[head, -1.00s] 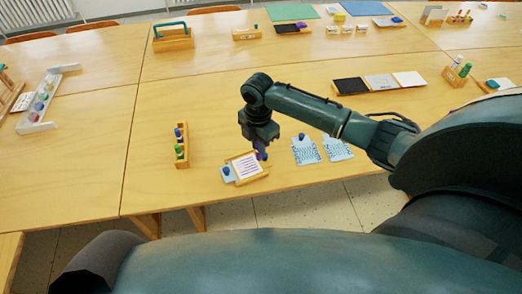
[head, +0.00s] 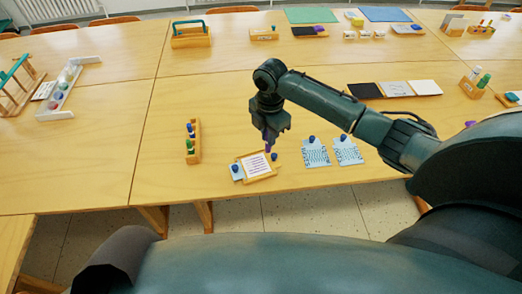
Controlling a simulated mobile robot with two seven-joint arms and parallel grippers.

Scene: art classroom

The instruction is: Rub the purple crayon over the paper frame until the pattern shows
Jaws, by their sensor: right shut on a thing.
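The paper frame (head: 257,165) is a small wooden tray with a white sheet bearing rows of purple marks. It lies near the table's front edge. My right gripper (head: 268,130) points down just behind the frame's upper right corner. It is shut on the purple crayon (head: 268,145), which hangs below the fingers. Whether the crayon's tip touches the paper or frame cannot be told. My left gripper is out of view.
A light blue card with a blue knob (head: 237,174) sits at the frame's left side. Two patterned blue cards (head: 316,154) (head: 347,152) lie to the right. A wooden rack of crayons (head: 193,142) stands left. The table between rack and frame is clear.

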